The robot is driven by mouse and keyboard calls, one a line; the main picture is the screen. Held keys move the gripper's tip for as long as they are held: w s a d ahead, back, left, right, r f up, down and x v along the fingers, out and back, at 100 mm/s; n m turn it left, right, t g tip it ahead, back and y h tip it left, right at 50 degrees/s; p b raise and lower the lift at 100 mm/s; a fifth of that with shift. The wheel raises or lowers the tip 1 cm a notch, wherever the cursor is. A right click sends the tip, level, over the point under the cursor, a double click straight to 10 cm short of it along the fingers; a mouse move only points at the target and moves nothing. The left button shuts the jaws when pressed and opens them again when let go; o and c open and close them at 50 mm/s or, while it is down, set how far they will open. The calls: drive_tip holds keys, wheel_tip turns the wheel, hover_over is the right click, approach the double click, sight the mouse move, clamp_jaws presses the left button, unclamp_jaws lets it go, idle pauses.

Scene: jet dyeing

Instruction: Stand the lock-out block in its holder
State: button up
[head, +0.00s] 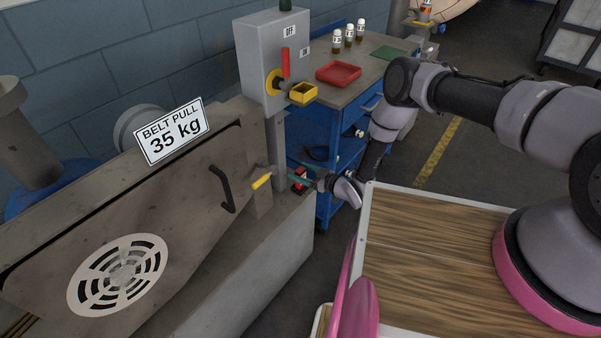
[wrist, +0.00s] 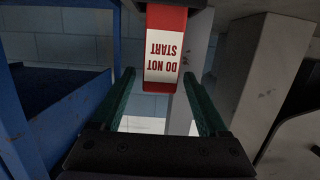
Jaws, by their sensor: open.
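The lock-out block (wrist: 166,60) is red with a white "DO NOT START" label, which appears upside down in the wrist view. In the head view the block (head: 299,179) is small, low beside the grey machine post and partly hidden by my gripper. My gripper (wrist: 159,74) is open, its green fingers pointing at the block, one to each side in the picture. I cannot tell whether they touch it. An open yellow box (head: 303,94) on the front of the grey switch box looks like the holder. It appears empty.
The grey switch box (head: 268,60) has a red lever (head: 285,62). A blue bench (head: 345,104) behind my gripper carries a red tray (head: 338,73) and several small bottles. The machine door with a black handle (head: 222,188) and a yellow lever (head: 262,181) lie left of my gripper.

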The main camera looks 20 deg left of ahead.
drive_tip(key=v, duration=1.1)
drive_tip(key=shift+d, duration=0.2)
drive_tip(key=w+d+r+m+t+h, duration=0.1)
drive_tip(key=w+d+r+h, duration=0.25)
drive_tip(key=w+r, duration=0.65)
drive_tip(key=w+d+r+m+t+h, duration=0.15)
drive_tip(key=w+d+r, duration=0.25)
drive_tip(key=w+r, duration=0.6)
drive_tip(key=w+d+r+m+h, duration=0.35)
drive_tip(key=d+r, duration=0.35)
drive_tip(key=r, duration=0.7)
drive_tip(key=s+d+r+m+h, duration=0.2)
drive_tip(key=s+d+r, duration=0.2)
drive_tip(key=d+r, duration=0.3)
drive_tip(key=s+d+r+m+h, duration=0.15)
drive_tip(key=s+d+r, duration=0.35)
drive_tip(key=r, duration=0.5)
drive_tip(key=s+d+r+m+h, duration=0.2)
drive_tip(key=s+d+r+m, duration=0.15)
drive_tip(key=d+r, duration=0.35)
drive_tip(key=s+r+m, duration=0.2)
drive_tip(key=s+r, duration=0.2)
drive_tip(key=s, duration=0.8)
drive_tip(key=s+d+r+m+g+y, duration=0.1)
drive_tip(key=s+r, duration=0.3)
drive_tip(key=s, duration=0.9)
drive_tip(key=shift+s+d+m+y, duration=0.2)
drive_tip(key=shift+d+m+y, duration=0.1)
drive_tip(key=shift+m, duration=0.6)
